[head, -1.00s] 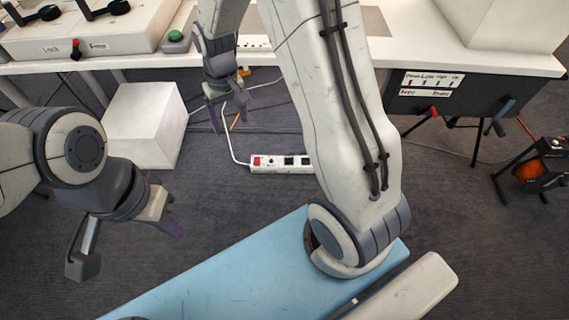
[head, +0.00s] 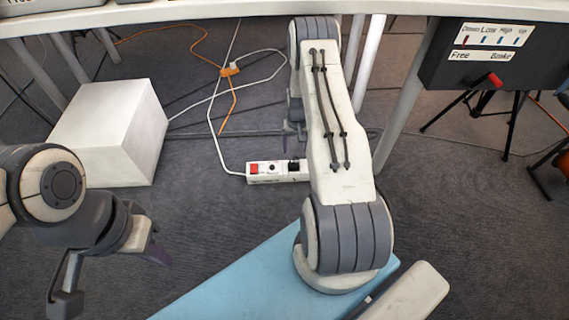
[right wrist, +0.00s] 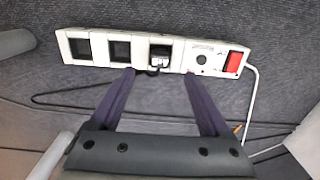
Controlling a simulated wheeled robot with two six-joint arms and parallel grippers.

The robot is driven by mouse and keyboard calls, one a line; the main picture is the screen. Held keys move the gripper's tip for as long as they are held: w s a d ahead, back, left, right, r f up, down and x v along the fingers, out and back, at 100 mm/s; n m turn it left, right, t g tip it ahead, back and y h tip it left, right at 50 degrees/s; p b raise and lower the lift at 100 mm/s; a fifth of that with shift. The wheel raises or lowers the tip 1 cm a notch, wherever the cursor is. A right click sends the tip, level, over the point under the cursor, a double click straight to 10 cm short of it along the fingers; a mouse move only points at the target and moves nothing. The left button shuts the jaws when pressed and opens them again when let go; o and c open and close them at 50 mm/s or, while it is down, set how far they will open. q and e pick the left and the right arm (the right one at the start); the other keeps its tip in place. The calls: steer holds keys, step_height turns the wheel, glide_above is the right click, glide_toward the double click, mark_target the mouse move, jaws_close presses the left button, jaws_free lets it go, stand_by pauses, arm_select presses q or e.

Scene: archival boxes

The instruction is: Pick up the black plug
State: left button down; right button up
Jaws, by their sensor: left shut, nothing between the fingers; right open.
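The black plug (right wrist: 160,55) sits in a socket of the white power strip (right wrist: 100,62), between two dark square sockets on the left and a round hole and red switch on the right. My right gripper (right wrist: 158,75) is open, with its fingertips apart at the strip's near edge and the plug ahead of the gap between them. In the head view, the power strip (head: 262,172) lies on the carpet, partly behind my right arm. My right gripper (head: 293,135) shows just above it, partly hidden. My left gripper (head: 154,254) is shut and empty at the lower left.
A white box (head: 110,135) stands left of the strip. A white cable and an orange connector (head: 230,69) lie behind it. Table legs (head: 398,100) and a black panel (head: 490,55) stand to the right. Carpet between box and strip is mostly clear.

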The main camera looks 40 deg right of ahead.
mark_target(294, 161)
steer(key=f+b, duration=0.1)
steer(key=f, duration=0.1)
steer(key=f+b, duration=0.1)
steer(key=f, duration=0.1)
steer(key=w+f+b, duration=0.1)
steer(key=f, duration=0.1)
steer(key=f+b, duration=0.4)
steer(key=f, duration=0.1)
steer(key=shift+d+b, duration=0.25)
steer(key=shift+b, duration=0.1)
jaws_close()
steer(key=shift+r, duration=0.1)
